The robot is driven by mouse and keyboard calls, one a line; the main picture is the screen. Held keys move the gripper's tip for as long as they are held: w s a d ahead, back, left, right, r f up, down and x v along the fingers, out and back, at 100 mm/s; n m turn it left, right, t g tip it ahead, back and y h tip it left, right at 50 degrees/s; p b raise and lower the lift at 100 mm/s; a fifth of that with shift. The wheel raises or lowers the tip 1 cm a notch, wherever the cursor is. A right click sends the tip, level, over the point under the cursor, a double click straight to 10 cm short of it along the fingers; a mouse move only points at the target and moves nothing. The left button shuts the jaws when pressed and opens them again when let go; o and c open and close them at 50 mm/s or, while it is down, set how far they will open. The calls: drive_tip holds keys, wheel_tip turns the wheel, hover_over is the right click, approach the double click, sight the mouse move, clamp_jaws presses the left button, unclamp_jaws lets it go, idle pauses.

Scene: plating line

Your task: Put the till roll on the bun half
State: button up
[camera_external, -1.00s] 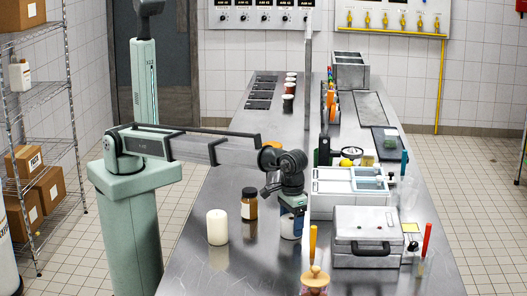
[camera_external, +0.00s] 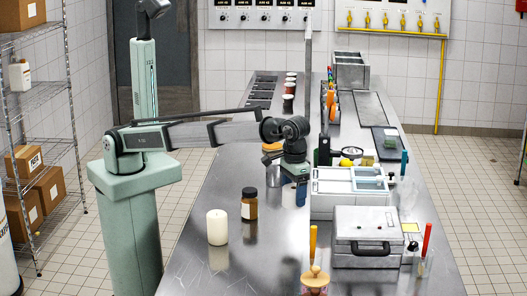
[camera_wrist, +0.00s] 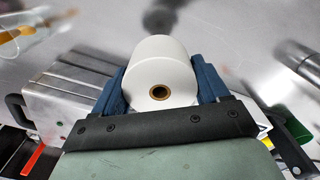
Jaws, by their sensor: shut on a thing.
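The till roll, a white cylinder with a brown-ringed core, shows in the wrist view (camera_wrist: 160,75) between the blue fingers of my gripper (camera_wrist: 160,85). My gripper is shut on it. In the external view my gripper (camera_external: 294,185) points down over the metal bench, the roll partly hidden by the fingers. A rounded orange-brown thing (camera_external: 272,147), perhaps the bun half, lies behind my wrist, farther up the bench and a little left. It is partly covered by my arm, so I cannot be sure. It does not show clearly in the wrist view.
A brown jar (camera_external: 249,204) and a white candle-like cylinder (camera_external: 217,228) stand at the left front. A white divided tray (camera_external: 350,190) and a grey case (camera_external: 365,236) line the right. A tan-topped item (camera_external: 315,277) is at the front.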

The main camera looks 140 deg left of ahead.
drive_tip(key=s+a, duration=0.6)
drive_tip(key=a, duration=0.2)
drive_tip(key=s+a, duration=0.6)
drive_tip(key=a, duration=0.3)
drive_tip(key=n, duration=0.2)
approach(272, 146)
wheel_tip(272, 146, up, 2)
drive_tip(key=s+a, duration=0.2)
drive_tip(key=shift+f, duration=3.65)
drive_tip(key=o, duration=1.1)
drive_tip(key=shift+f, duration=0.1)
